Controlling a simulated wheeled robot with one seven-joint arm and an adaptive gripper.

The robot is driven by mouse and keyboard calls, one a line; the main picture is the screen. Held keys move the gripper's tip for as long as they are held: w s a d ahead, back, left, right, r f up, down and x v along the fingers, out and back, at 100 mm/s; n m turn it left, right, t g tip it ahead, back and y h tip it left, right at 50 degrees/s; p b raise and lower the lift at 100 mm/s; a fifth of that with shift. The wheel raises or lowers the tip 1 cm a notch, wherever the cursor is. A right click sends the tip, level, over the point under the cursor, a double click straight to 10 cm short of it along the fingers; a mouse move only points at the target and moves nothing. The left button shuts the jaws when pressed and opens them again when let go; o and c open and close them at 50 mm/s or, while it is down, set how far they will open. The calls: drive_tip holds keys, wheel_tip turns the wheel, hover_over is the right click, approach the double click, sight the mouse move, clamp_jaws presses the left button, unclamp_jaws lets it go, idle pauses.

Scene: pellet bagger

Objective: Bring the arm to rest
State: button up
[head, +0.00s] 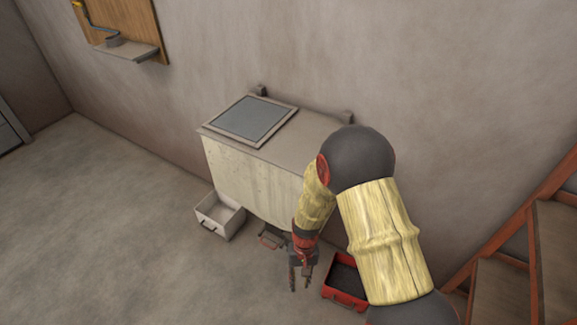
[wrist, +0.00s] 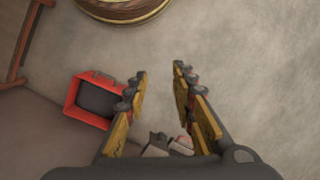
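My gripper (head: 300,278) hangs low in the head view, fingers pointing down in front of the pale bin and to the left of the red box. In the wrist view my gripper (wrist: 160,92) has its two fingers spread apart with bare floor between the tips. It holds nothing. My arm bends down from the right side of the head view and covers part of the bin.
A pale bin with a grey-windowed lid (head: 251,120) stands against the wall. An open white drawer-like box (head: 221,216) sits at its left front. A red box of dark contents (head: 345,284) also shows in the wrist view (wrist: 72,96). Wooden steps (head: 500,285) stand right. Left floor is clear.

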drive_tip(key=s+d+r+t+p, duration=0.1)
drive_tip(key=s+d+r, duration=0.3)
drive_tip(key=r, duration=1.2)
drive_tip(key=s+d+r+t+p, duration=0.2)
drive_tip(key=s+d+r+t, duration=0.2)
drive_tip(key=r, duration=1.2)
drive_tip(key=s+d+r+t+p, duration=0.1)
drive_tip(key=s+d+r+t, duration=0.2)
drive_tip(key=r, duration=1.3)
drive_tip(key=shift+s+d+r+m+h+p, duration=0.35)
drive_tip(key=shift+s+d, duration=0.95)
drive_tip(key=shift+d, duration=0.75)
